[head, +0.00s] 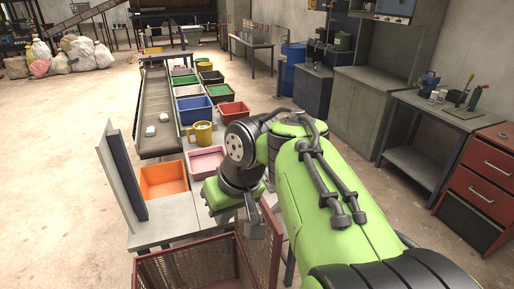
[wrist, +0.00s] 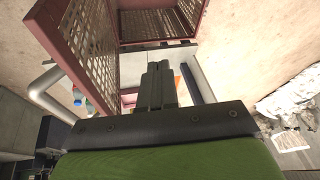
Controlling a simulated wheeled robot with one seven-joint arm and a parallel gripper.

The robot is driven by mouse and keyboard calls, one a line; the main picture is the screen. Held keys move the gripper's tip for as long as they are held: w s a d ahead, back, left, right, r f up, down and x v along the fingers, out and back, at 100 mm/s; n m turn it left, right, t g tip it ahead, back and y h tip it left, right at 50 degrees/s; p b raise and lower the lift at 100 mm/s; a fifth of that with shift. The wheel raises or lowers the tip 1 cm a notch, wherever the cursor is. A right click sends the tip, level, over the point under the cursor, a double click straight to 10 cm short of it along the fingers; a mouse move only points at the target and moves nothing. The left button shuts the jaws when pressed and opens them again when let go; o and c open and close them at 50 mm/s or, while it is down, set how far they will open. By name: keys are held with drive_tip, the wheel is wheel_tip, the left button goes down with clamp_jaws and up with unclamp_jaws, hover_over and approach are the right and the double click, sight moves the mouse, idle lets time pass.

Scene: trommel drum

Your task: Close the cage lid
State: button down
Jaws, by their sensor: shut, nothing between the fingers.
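The red-brown mesh cage (head: 185,272) stands at the bottom of the head view, cut off by the picture edge. A red-framed mesh panel, apparently its lid (head: 270,240), stands up steeply at the cage's right side, so it looks open. In the wrist view the panel (wrist: 92,45) is at upper left and the cage (wrist: 175,25) at top centre. My gripper (head: 253,230) is close to the panel in the head view. In the wrist view its fingers (wrist: 158,80) are together and empty, right of the panel. I cannot tell whether they touch it.
A grey table with an upright board (head: 120,170) stands beyond the cage, bearing an orange bin (head: 164,181) and a pink tray (head: 206,161). A conveyor (head: 158,105) and several bins lie behind. A workbench (head: 440,118) and red drawers (head: 480,175) stand at right. Floor at left is clear.

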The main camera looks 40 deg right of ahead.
drive_tip(key=w+d+r+p, duration=0.3)
drive_tip(key=d+r, duration=0.1)
drive_tip(key=d, duration=0.2)
drive_tip(key=s+d+r+m+t+y+p, duration=0.1)
drive_tip(key=s+d+r+p, duration=0.25)
drive_tip(key=d, duration=0.65)
drive_tip(key=s+d+r+y+p, duration=0.2)
drive_tip(key=d+p, duration=0.3)
drive_tip(key=d, duration=0.5)
drive_tip(key=a+r+b+x, duration=0.1)
drive_tip(key=a+b+x, duration=0.1)
drive_tip(key=x, duration=1.1)
drive_tip(key=shift+a+b, duration=0.35)
drive_tip(key=shift+b, duration=0.3)
drive_tip(key=shift+w+r, duration=0.1)
drive_tip(key=shift+r, duration=0.05)
